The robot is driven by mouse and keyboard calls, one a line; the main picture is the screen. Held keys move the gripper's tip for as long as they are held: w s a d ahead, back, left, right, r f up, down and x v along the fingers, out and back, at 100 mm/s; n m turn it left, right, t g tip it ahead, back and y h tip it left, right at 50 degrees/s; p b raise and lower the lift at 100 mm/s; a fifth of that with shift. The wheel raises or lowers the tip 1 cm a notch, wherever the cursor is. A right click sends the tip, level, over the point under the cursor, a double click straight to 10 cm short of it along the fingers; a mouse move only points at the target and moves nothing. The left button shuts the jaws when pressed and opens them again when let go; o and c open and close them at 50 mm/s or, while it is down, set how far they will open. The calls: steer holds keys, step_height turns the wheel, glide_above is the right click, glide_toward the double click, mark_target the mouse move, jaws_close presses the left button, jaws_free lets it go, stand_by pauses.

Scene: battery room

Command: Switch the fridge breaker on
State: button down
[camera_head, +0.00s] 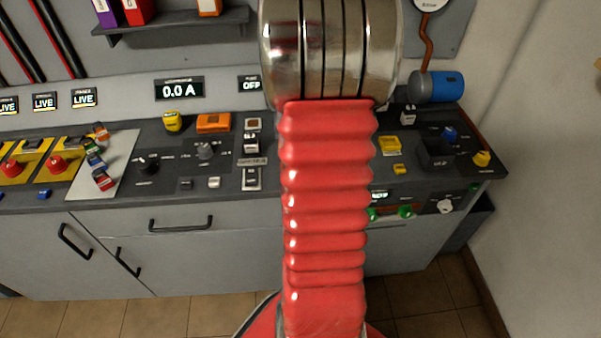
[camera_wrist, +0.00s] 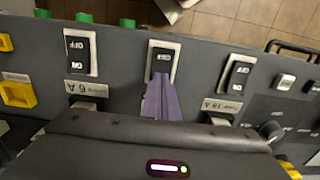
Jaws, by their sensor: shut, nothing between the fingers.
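In the wrist view, three black rocker breakers in white frames stand in a row: a left one (camera_wrist: 79,52), a middle one (camera_wrist: 163,57) and a right one (camera_wrist: 239,74). They appear upside down. The left label (camera_wrist: 87,87) reads 6 A. I cannot tell which breaker is the fridge one; the middle label is hidden by my gripper. My gripper (camera_wrist: 160,82) is shut, its purple fingers empty, with the tips at the near edge of the middle rocker; contact is unclear. In the head view, my red arm hides the gripper and middle breaker. A display (camera_head: 250,85) reads OFF.
A yellow button (camera_wrist: 18,93) lies left of the breakers in the wrist view. The head view shows the dark console with knobs, an orange block (camera_head: 213,123), a blue cylinder (camera_head: 437,86) at right, a 0.0 A display (camera_head: 179,89) and LIVE displays (camera_head: 44,102) at left.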

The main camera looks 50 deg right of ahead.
steer(key=shift+f, duration=0.2)
step_height(320, 180, up, 7)
stand_by(1.3)
stand_by(0.6)
steer(key=a, duration=0.1)
steer(key=s+a+f, duration=0.1)
steer(key=shift+s+a, duration=0.1)
steer(key=shift+a, duration=0.25)
steer(key=a+r+n+t, duration=0.2)
steer(key=a+r+n, duration=0.3)
steer(key=a, duration=1.2)
steer(key=s+a+r+n+t, duration=0.1)
steer(key=a+r+n+t, duration=0.2)
steer(key=a, duration=1.4)
step_height(320, 180, up, 3)
steer(key=shift+a+r+n+t, duration=0.1)
steer(key=shift+a+n+t, duration=0.15)
steer(key=shift+n, duration=0.65)
steer(key=shift+s+d, duration=0.1)
